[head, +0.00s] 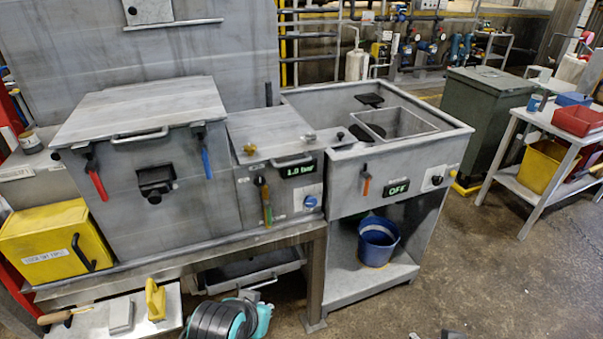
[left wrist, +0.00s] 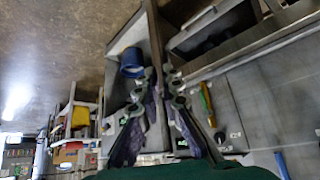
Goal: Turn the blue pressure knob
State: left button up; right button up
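The blue pressure knob (head: 310,202) sits on the front of the middle grey unit in the head view, below the green "1.0 bar" display (head: 299,170). It is right of the upright yellow-green lever (head: 266,205). I cannot make out the knob in the left wrist view; the fingers may cover it. My left gripper (left wrist: 160,76) shows only in the left wrist view, its fingers apart with nothing between them. It is in front of the machine, not touching the knob. Small dark parts at the head view's bottom edge may be my right gripper's tips; their state is unclear.
A blue bucket (head: 377,242) stands on the shelf under the sink unit. The large press has a red handle (head: 98,184) and a blue handle (head: 206,161). A hose reel (head: 215,322) is below the bench. Open floor lies at the lower right.

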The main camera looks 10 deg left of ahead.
pick_arm(q)
jog(key=o, duration=0.5)
jog(key=shift+w+r, duration=0.2)
jog(key=shift+w, duration=0.1)
jog(key=o, duration=0.5)
jog(key=w+r, duration=0.1)
jog(key=w, duration=0.2)
jog(key=w+a+r+n+y, duration=0.1)
jog(key=w, duration=0.3)
jog(key=w+r+y, duration=0.1)
jog(key=w, duration=0.2)
jog(key=shift+w+a+r+n+p, duration=0.15)
jog(key=shift+w+a+n+p, duration=0.2)
jog(key=shift+w+n, duration=0.05)
jog(key=n+t+y+p, duration=0.1)
jog(key=n+t+y, duration=0.3)
jog(key=n+y, duration=0.1)
send_near(312, 203)
jog(key=w+f, duration=0.1)
jog(key=b+x, duration=0.2)
jog(key=x, duration=0.5)
jog(key=shift+w+a+f, duration=0.1)
jog(key=shift+a, duration=0.25)
jog(key=shift+w+a+y, duration=0.15)
jog(key=shift+w+y, duration=0.1)
jog(key=shift+y, duration=0.05)
jog(key=c, duration=1.2)
